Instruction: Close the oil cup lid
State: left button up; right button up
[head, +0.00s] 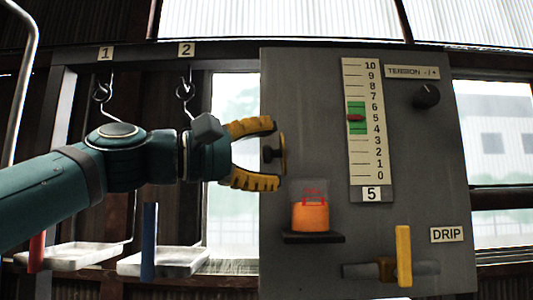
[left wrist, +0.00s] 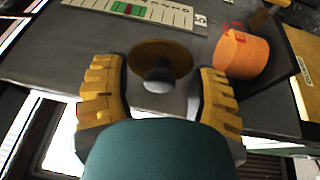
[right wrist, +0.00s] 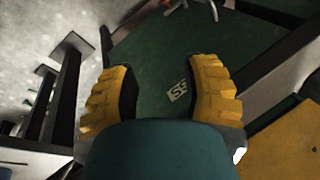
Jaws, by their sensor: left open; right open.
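The oil cup (head: 310,216) is a clear cup with orange contents and red marks, on a small dark shelf on the grey panel. It also shows in the left wrist view (left wrist: 240,54). A brass disc with a dark round knob, which looks like the lid (head: 283,153), stands on edge above and left of the cup, apart from it. In the left wrist view the lid (left wrist: 150,50) shows its knob side. My left gripper (head: 276,154) is open, its fingers above and below the knob, with gaps. My right gripper (right wrist: 163,65) is open and empty.
The grey panel (head: 420,150) carries a tension scale (head: 367,120), a black dial (head: 427,96) and a yellow drip valve handle (head: 403,256). Hooks (head: 102,91), white trays (head: 75,256) and a blue handle (head: 149,240) are at left. A dark green surface (right wrist: 155,60) lies below my right gripper.

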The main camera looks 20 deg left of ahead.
pick_arm(q)
grip_shut()
jog(key=shift+r, duration=0.1)
